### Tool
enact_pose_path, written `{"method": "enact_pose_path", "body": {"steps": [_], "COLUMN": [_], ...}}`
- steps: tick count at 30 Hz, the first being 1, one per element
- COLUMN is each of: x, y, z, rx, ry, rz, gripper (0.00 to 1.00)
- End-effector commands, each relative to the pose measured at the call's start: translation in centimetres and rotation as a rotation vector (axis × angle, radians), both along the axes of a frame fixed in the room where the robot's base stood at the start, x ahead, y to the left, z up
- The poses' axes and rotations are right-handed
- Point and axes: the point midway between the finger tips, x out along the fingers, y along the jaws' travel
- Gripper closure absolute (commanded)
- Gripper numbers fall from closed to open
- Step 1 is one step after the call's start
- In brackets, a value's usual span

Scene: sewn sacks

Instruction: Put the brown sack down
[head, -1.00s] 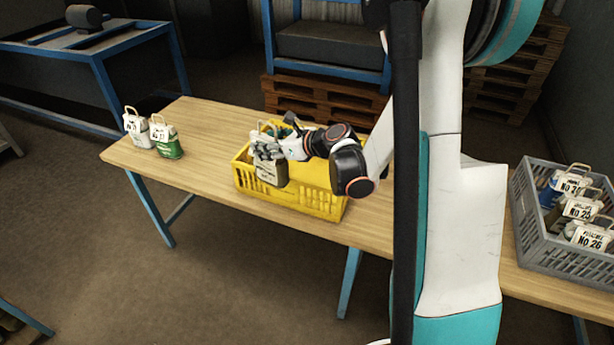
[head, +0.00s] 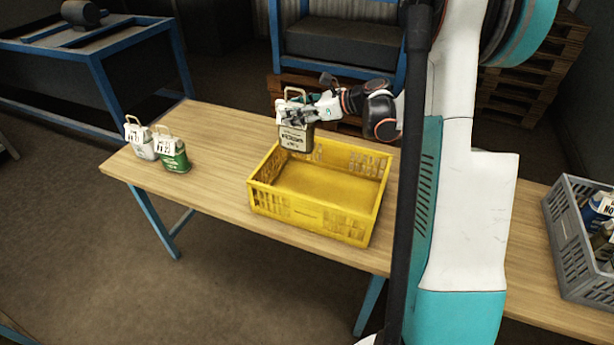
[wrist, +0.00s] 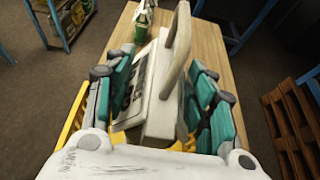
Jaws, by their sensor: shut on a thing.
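The brown sack (head: 296,137) has a pale top, a looped handle and a printed label. My gripper (head: 295,115) is shut on its top, and the sack hangs upright by the far left side of the yellow crate (head: 310,215). Whether its base clears the crate's rim is hard to tell. In the wrist view the sack's pale top and handle (wrist: 160,95) stand between the teal finger pads (wrist: 162,100). The sack's lower part is hidden there.
A white sack (head: 142,145) and a green sack (head: 174,155) stand at the table's left end. The yellow crate looks empty. A grey crate (head: 575,270) with several sacks is at the right. The wooden table (head: 225,125) is bare between the left sacks and the yellow crate.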

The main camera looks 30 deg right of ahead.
Motion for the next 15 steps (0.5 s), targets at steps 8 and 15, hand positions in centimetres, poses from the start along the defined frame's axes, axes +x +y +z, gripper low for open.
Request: {"method": "enact_pose_path", "body": {"steps": [8, 15], "x": [0.0, 0.0], "y": [0.0, 0.0], "z": [-6.6, -11.9], "rx": [0.001, 0.001], "ry": [0.0, 0.0], "rz": [-0.001, -0.001], "gripper": [1.0, 1.0]}}
